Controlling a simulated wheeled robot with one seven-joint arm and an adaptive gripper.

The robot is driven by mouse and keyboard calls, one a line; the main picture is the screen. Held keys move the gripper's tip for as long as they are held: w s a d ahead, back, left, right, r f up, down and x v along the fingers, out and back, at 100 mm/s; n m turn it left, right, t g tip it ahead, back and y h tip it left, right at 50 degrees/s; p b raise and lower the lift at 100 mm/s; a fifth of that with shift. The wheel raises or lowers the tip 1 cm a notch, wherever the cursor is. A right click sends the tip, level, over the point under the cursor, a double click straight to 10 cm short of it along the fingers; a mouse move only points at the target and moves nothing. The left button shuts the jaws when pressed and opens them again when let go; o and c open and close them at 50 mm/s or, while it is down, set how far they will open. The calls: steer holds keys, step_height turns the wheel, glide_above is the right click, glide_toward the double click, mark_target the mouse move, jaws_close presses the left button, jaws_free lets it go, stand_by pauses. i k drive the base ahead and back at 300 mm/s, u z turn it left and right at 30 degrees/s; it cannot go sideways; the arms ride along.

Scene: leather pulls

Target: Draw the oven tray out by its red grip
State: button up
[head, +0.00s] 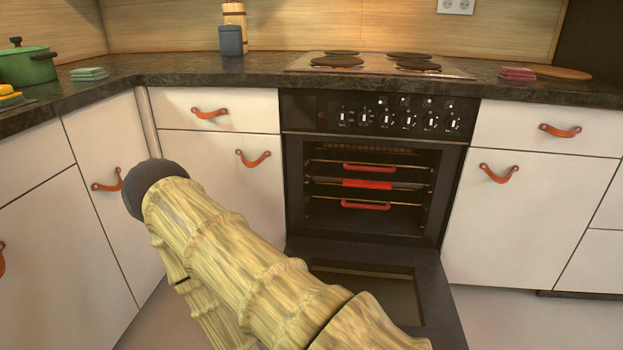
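The oven (290,190) stands open in the middle of the head view, its door (440,300) folded down flat in front. Inside are several levels with red pulls. A bright red grip (367,184) sits at the middle level, on the front of a dark tray (410,186). An orange-red pull (376,168) shows just above it and another (365,205) below it. The tray appears to lie inside the oven. My arm crosses the lower left and middle, covering part of the door. My gripper cannot be made out in this view.
White cabinets with leather pulls flank the oven. The dark counter (200,76) holds a cooktop (380,66), a green pot (28,65), a blue canister (231,40) and a wooden board (562,73). Floor (520,320) is clear at the lower right.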

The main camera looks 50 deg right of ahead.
mark_target(410, 178)
steer(key=z, duration=0.05)
steer(key=k, duration=0.75)
steer(key=z, duration=1.1)
steer(key=i, duration=0.5)
steer(key=u, duration=0.05)
